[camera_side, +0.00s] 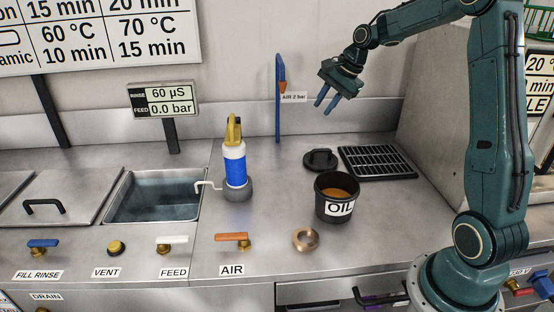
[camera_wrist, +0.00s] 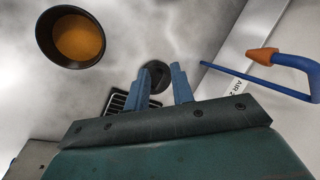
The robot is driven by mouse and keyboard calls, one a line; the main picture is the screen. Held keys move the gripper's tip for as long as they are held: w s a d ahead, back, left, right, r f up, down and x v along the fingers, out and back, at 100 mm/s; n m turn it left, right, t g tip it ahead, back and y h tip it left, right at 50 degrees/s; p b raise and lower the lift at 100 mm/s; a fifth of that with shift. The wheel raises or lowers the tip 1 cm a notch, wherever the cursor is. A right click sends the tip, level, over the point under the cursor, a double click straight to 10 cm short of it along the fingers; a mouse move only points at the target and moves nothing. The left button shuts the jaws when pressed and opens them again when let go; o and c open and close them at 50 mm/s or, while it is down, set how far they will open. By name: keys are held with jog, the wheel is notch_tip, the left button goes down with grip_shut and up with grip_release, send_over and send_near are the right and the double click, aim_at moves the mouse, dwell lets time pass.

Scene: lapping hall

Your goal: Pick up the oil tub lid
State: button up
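The oil tub lid (camera_side: 320,159) is a dark round disc with a raised handle. It lies flat on the steel counter behind the black oil tub (camera_side: 336,205), apart from it. The tub is uncovered, labelled OIL, and holds amber oil. My gripper (camera_side: 325,106) has blue fingers, spread apart and empty, high above the counter above the lid. In the wrist view the lid (camera_wrist: 157,80) shows between and beyond the two fingers (camera_wrist: 164,80), partly hidden by them. The tub (camera_wrist: 73,38) is at the upper left there.
A black slotted drain grid (camera_side: 377,161) lies right of the lid. A blue air pipe with orange nozzle (camera_side: 278,100) stands behind. The counter between bottle and lid is clear.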

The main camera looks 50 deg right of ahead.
jog(key=w+d+f+m, duration=0.1)
jog(key=d+f+m, duration=0.35)
jog(key=d, duration=0.25)
jog(key=m+y, duration=0.1)
jog(key=m, duration=0.3)
send_near(323, 149)
notch_tip(323, 149, up, 2)
jog(key=s, duration=0.2)
jog(key=shift+w+d+r+n+t, duration=0.1)
jog(key=shift+d+r+n+t, duration=0.05)
jog(key=shift+d+n+t, duration=0.2)
jog(key=shift+x, duration=4.3)
jog(key=shift+x, duration=2.55)
grip_shut()
